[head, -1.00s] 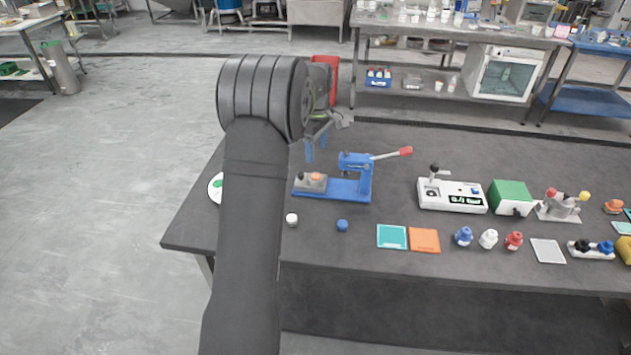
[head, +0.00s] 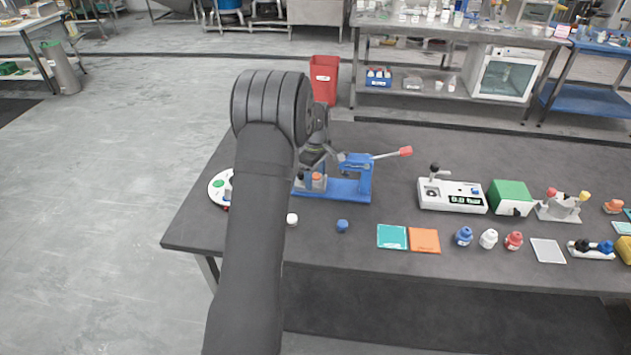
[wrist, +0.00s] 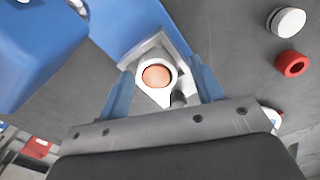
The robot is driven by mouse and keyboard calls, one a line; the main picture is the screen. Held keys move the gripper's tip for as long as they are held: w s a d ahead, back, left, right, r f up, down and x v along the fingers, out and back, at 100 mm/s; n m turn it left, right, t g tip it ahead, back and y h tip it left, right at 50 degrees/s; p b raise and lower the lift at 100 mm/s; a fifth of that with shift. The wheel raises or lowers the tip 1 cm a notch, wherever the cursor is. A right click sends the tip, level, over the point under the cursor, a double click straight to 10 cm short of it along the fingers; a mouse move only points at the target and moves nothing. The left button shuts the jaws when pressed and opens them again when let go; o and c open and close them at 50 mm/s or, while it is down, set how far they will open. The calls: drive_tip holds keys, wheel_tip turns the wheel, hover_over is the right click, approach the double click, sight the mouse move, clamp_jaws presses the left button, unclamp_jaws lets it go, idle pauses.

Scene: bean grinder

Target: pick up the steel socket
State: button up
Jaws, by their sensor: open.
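What looks like the steel socket is a pale metal ring-shaped cup (wrist: 143,84) with an orange-brown round top, seen in the wrist view. It sits at a light grey square block (wrist: 153,48) on the blue base of the press (head: 338,191). My gripper (wrist: 162,88) is open, with one blue finger on each side of the cup and gaps showing. In the head view my gripper (head: 316,175) is over the left end of the press base, and my arm partly hides the area. I cannot tell the exact fingertip height.
The blue press body with its red-tipped lever (head: 404,152) stands close on the right of my gripper. A round white plate (head: 218,186) is at left.

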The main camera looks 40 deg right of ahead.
drive_tip(key=c, duration=1)
drive_tip(key=shift+c, duration=0.2)
